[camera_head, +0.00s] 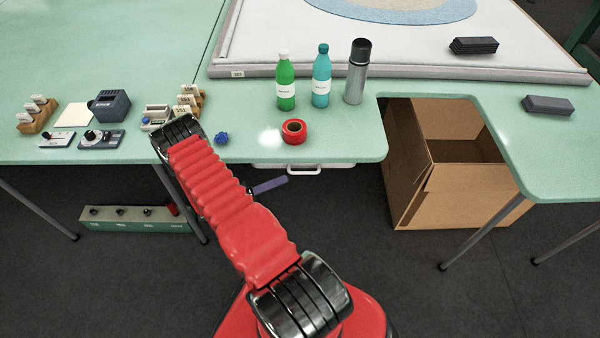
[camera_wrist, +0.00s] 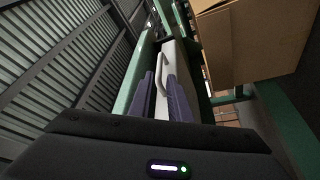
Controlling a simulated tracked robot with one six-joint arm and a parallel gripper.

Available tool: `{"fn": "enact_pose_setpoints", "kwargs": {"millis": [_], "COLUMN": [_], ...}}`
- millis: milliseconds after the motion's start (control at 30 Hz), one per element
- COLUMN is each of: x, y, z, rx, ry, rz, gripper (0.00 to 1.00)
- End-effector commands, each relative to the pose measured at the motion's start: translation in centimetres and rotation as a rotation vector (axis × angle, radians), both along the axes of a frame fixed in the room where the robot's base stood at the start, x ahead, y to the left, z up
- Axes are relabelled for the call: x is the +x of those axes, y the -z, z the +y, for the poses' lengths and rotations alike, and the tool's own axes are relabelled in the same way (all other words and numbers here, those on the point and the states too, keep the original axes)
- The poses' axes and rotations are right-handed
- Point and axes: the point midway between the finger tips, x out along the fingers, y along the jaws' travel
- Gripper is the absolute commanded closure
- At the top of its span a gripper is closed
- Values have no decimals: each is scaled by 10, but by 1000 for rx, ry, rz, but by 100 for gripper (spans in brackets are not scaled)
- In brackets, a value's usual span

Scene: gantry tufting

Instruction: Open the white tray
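The white tray (camera_head: 275,166) shows as a narrow white front with a handle under the edge of the green table, below the red tape roll. In the wrist view its white front (camera_wrist: 177,58) and pale bar handle (camera_wrist: 161,76) stand ahead of my gripper (camera_wrist: 161,88). The two purple fingers are apart, one on each side of the handle's line in that view. I cannot tell whether they touch it. In the head view purple finger (camera_head: 270,185) shows just left of and below the handle. The tray looks shut; its inside is hidden.
The green table (camera_head: 340,145) carries a red tape roll (camera_head: 294,131), a green bottle (camera_head: 285,85), a teal bottle (camera_head: 321,80) and a flask (camera_head: 357,75). An open cardboard box (camera_head: 410,170) stands right of the tray. A green-grey case (camera_head: 135,222) lies under the table at left.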

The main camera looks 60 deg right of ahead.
Motion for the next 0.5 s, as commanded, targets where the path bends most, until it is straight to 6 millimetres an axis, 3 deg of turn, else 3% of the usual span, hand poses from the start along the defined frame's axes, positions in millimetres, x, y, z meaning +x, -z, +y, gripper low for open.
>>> {"fn": "enact_pose_setpoints", "kwargs": {"millis": [500], "x": [-49], "y": [-15], "z": [-49], "rx": [0], "ry": [2], "rz": [0], "gripper": [83]}}
